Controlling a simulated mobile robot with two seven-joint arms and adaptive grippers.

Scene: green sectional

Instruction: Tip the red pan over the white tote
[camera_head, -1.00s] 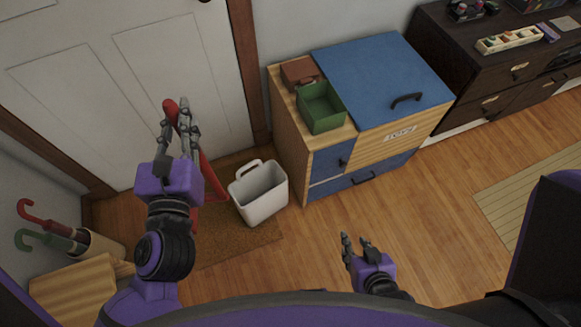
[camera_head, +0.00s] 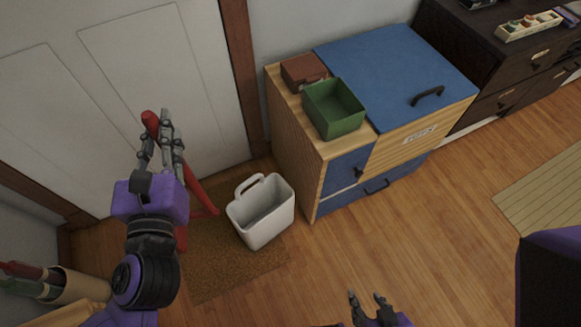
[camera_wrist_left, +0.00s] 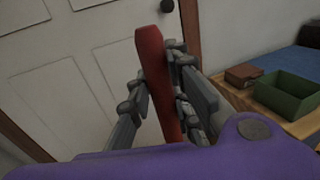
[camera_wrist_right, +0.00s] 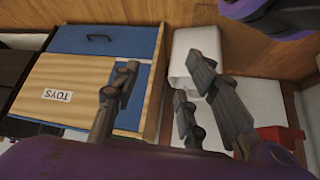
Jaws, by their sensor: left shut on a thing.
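The red pan (camera_head: 200,198) has a long handle that stands up through my left gripper (camera_head: 157,145). That gripper is shut on the handle, whose red top (camera_wrist_left: 152,60) sticks out above the fingers in the left wrist view. The pan's lower part is partly hidden behind my left arm, left of the tote. The white tote (camera_head: 267,227) stands upright on the floor mat, with its handle raised. It also shows in the right wrist view (camera_wrist_right: 197,42). My right gripper (camera_head: 368,298) is open and empty, low at the bottom of the head view.
A wooden toy chest (camera_head: 292,150) with a blue lid stands right of the tote. A green bin (camera_head: 335,120) and a brown box (camera_head: 303,70) are on it. An umbrella holder (camera_head: 75,290) is at lower left. Open wooden floor lies to the right.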

